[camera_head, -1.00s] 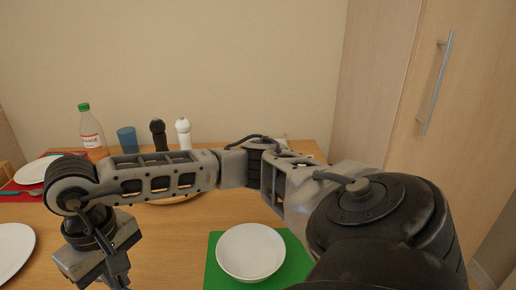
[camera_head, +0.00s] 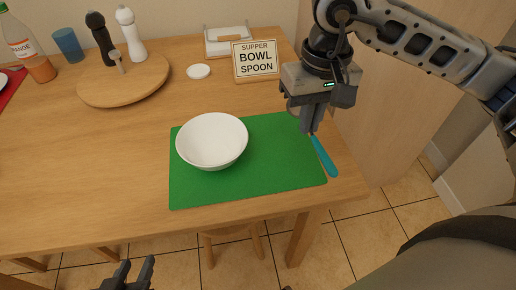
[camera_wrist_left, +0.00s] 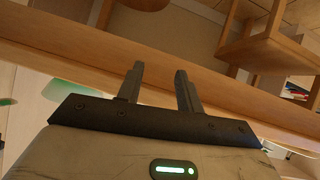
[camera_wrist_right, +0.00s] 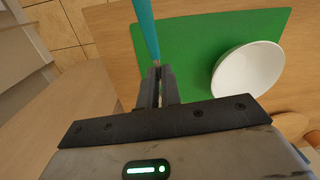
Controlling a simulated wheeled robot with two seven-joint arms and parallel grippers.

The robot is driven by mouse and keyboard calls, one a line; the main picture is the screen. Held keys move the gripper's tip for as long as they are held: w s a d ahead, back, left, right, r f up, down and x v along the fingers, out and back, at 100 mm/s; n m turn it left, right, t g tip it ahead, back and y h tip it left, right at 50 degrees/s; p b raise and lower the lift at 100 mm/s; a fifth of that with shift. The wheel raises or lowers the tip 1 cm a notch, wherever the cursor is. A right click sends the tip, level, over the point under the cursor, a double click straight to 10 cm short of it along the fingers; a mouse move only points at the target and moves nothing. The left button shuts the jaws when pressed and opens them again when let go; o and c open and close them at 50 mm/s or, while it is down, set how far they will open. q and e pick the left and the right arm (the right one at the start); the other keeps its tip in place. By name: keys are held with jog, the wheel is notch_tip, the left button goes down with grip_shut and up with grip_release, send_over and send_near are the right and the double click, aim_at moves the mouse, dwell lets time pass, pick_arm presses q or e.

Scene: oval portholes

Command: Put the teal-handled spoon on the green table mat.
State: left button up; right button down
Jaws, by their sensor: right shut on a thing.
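The teal-handled spoon (camera_head: 324,156) is in my right gripper (camera_head: 308,128), which is shut on it at the right edge of the green mat. Its teal handle also shows in the right wrist view (camera_wrist_right: 146,30), sticking out beyond the fingertips; the rest of the spoon is hidden by the fingers. The green table mat (camera_head: 270,165) lies on the table with a white bowl (camera_head: 212,140) on its left part. The mat's right part is bare. My left gripper (camera_head: 128,272) is open and empty in front of the table's near edge; its parted fingers show in the left wrist view (camera_wrist_left: 158,85).
A sign reading "SUPPER BOWL SPOON" (camera_head: 256,60) stands behind the mat. A round wooden board (camera_head: 125,90) with shakers, a small white dish (camera_head: 198,71), a blue cup (camera_head: 68,44) and a bottle (camera_head: 28,48) are at the back left. A stool (camera_head: 232,232) stands under the near edge.

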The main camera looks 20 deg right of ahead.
jog(key=s+d+m+b, duration=0.1)
jog(key=s+d+b, duration=0.1)
jog(key=s+d, duration=0.25)
send_over(297, 138)
jog(key=s, duration=0.1)
notch_tip(297, 138, down, 8)
jog(key=shift+s+r+p, duration=0.1)
jog(key=shift+r+p, duration=0.15)
jog(key=shift+p, duration=0.15)
jog(key=shift+w+f, duration=0.35)
jog(key=shift+f, duration=0.05)
notch_tip(297, 138, down, 4)
jog(key=shift+w+r, duration=0.15)
jog(key=shift+r, duration=0.1)
pick_arm(q)
jog(key=shift+f, duration=0.1)
jog(key=shift+f, duration=0.1)
pick_arm(e)
jog(key=shift+f, duration=0.1)
